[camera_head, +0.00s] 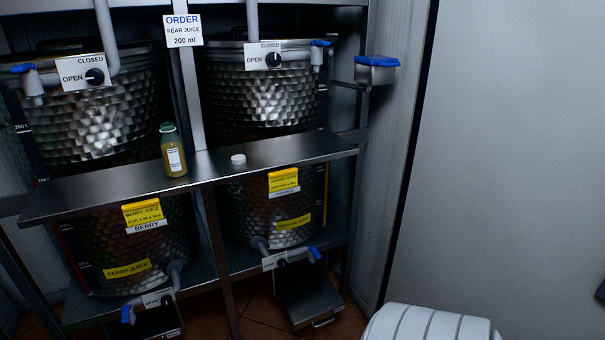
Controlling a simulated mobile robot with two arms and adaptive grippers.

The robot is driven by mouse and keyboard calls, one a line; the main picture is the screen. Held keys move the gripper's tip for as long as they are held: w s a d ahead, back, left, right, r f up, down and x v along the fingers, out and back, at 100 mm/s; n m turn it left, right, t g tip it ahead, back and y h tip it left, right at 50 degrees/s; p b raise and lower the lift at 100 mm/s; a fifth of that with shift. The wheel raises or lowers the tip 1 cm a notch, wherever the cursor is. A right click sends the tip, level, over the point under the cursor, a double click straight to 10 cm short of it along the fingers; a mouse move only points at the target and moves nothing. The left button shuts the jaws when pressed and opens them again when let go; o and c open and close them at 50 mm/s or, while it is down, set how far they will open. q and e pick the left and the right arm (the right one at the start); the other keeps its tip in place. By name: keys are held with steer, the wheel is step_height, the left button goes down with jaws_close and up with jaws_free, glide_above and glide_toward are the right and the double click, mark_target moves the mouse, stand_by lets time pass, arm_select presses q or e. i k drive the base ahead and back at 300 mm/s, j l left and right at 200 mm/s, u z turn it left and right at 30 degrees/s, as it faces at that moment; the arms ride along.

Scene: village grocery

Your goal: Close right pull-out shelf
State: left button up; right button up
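The right pull-out shelf (309,299) is a dark flat tray low under the right tank. It sticks out in front of the rack, so it stands pulled out, and its metal handle (325,322) is at the front edge. A tap with a blue lever (315,254) is above its back part. Another dark pull-out shelf (160,322) shows under the left tank, cut by the bottom edge. Neither of my grippers is in view. A white ribbed part at the bottom right looks like mine.
A steel shelf (100,194) crosses the rack and bears a bottle of yellowish juice (174,152) and a white cap (238,159). Metal tanks (262,95) stand behind. A pale wall panel (510,150) is on the right. Some tiled floor shows beside the pulled-out shelf.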

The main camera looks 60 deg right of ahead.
mark_target(308, 296)
steer(key=z, duration=2.1)
